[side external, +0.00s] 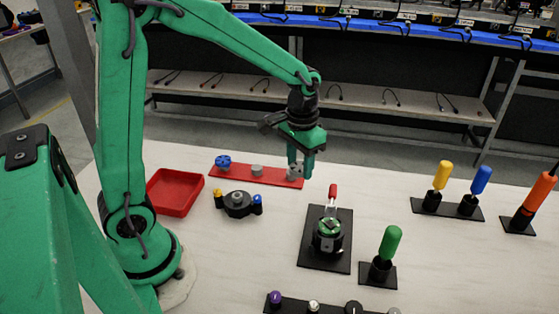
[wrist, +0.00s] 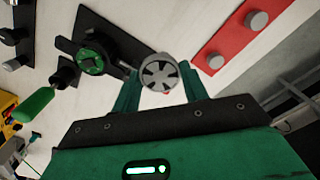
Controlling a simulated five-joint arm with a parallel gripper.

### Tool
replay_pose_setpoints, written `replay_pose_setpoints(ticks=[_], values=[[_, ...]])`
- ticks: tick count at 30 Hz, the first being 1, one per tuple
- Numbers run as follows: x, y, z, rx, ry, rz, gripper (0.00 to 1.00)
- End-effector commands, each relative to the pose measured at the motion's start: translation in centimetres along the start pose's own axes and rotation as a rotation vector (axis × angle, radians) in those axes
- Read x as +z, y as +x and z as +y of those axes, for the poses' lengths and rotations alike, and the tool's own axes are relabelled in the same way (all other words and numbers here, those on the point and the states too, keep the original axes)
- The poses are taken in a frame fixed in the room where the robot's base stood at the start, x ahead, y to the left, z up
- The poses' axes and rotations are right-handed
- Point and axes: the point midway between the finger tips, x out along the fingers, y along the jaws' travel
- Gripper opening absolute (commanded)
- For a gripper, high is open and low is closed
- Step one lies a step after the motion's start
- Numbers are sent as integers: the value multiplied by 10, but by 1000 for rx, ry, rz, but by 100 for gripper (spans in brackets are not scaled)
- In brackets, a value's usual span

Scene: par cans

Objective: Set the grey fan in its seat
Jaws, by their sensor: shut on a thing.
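The grey fan (wrist: 160,75) is a round spoked disc. My gripper (wrist: 163,92) is shut on it, with a green finger on each side. In the side view the grey fan (side external: 293,172) shows at the fingertips of my gripper (side external: 301,170), over the right end of the red board. A round black holder (side external: 328,236) with a green inside stands on a black plate, nearer the camera. The holder also shows in the wrist view (wrist: 96,54), left of the fan and apart from it. I cannot tell which part is the fan's seat.
The red board (side external: 238,173) carries a blue fan (side external: 223,162) and grey pegs. A red-handled clamp (side external: 332,193) rises behind the holder. A green-handled tool (side external: 389,243) stands to its right. A red tray (side external: 175,191) is at left. Bare table lies between board and holder.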

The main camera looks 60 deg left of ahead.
Motion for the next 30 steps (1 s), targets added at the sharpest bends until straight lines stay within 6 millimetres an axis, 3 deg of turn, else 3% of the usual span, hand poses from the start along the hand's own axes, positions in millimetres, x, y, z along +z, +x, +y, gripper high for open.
replay_pose_setpoints(ticks=[9, 15, 21, 30], values=[[3, -1, 80, 0, 154, 0, 22], [10, -1, 114, 0, 217, 0, 22], [14, -2, 128, 0, 241, 0, 22], [14, 0, 128, 0, 243, 0, 22]])
